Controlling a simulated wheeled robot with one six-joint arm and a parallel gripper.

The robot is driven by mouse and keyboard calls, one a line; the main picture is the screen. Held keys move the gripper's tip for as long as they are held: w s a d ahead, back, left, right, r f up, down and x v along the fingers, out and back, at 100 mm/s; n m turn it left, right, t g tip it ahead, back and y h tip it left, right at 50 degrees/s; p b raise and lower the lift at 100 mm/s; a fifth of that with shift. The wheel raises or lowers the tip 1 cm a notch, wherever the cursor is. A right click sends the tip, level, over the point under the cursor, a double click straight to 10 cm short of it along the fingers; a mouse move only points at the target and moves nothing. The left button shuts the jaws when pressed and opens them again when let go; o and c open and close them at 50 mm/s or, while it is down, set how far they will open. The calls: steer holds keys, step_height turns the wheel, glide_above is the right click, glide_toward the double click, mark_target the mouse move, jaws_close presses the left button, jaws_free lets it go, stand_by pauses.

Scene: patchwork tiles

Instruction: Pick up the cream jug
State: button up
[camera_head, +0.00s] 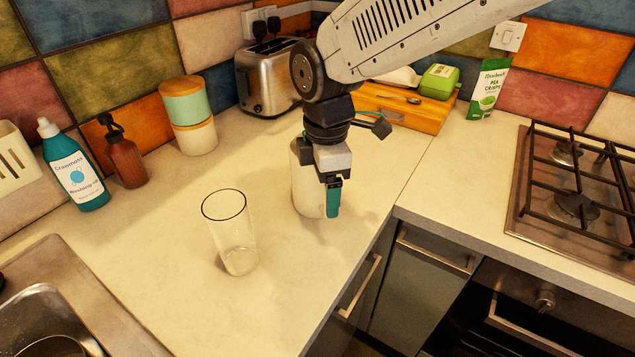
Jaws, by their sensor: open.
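The cream jug (305,188) stands upright on the worktop near its inner corner, in the middle of the head view. It is a pale, rounded body, and my gripper and wrist hide its upper right part and rim. My gripper (333,196) points down at the jug from above, with one teal-padded finger in front of the jug's right side. The other finger is not clearly seen. The gripper is open. I cannot tell whether the finger touches the jug.
A clear glass (231,235) stands in front and left of the jug. A toaster (268,80), stacked canisters (190,115), a brown bottle (123,155) and a wooden bread box (405,106) stand behind. The hob (575,190) is right, the sink (65,305) lower left.

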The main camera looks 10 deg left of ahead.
jaws_close()
steer(key=shift+r, duration=0.2)
stand_by(0.3)
